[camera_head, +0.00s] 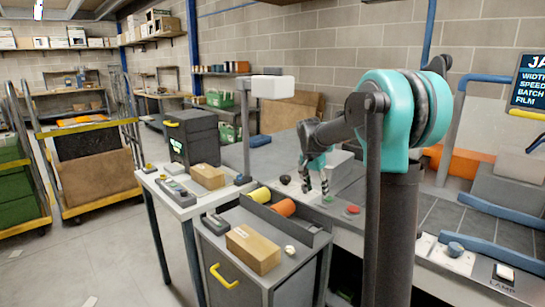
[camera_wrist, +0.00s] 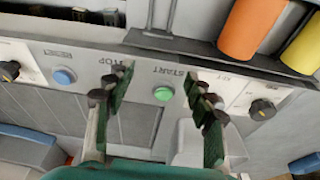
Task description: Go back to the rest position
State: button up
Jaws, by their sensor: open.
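My gripper (camera_head: 315,180) is open and empty. In the head view it hangs in front of the grey machine, above its front panel. In the wrist view my gripper (camera_wrist: 158,95) has its two fingers spread on either side of the green START button (camera_wrist: 163,93). A blue button (camera_wrist: 64,76) marked RESET sits to the left on the same panel, and a black knob (camera_wrist: 262,109) to the right. I cannot tell how far the fingertips are from the panel. My teal and dark arm bends across the right of the head view.
A grey cabinet (camera_head: 220,272) with a yellow handle bears a cardboard box (camera_head: 253,248), an orange roll (camera_head: 284,207) and a yellow roll (camera_head: 259,195). A white-topped table (camera_head: 178,196) stands behind it. Wheeled carts stand at the left. The floor (camera_head: 110,255) at front left is mostly clear.

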jog(key=s+f+n, duration=0.3)
jog(key=s+f, duration=0.2)
jog(key=s, duration=0.5)
jog(key=s+d+f+n+t+y, duration=0.1)
jog(key=s+f+n, duration=0.2)
jog(key=s, duration=0.8)
jog(key=s+d+f+n+t+y, duration=0.1)
jog(key=s+f+n, duration=0.2)
jog(key=s+f, duration=0.4)
jog(key=s, duration=0.4)
jog(key=shift+s+d+f+n, duration=0.2)
jog(key=shift+s+f+n, duration=0.05)
jog(key=shift+f+n, duration=0.1)
jog(key=shift+c, duration=0.6)
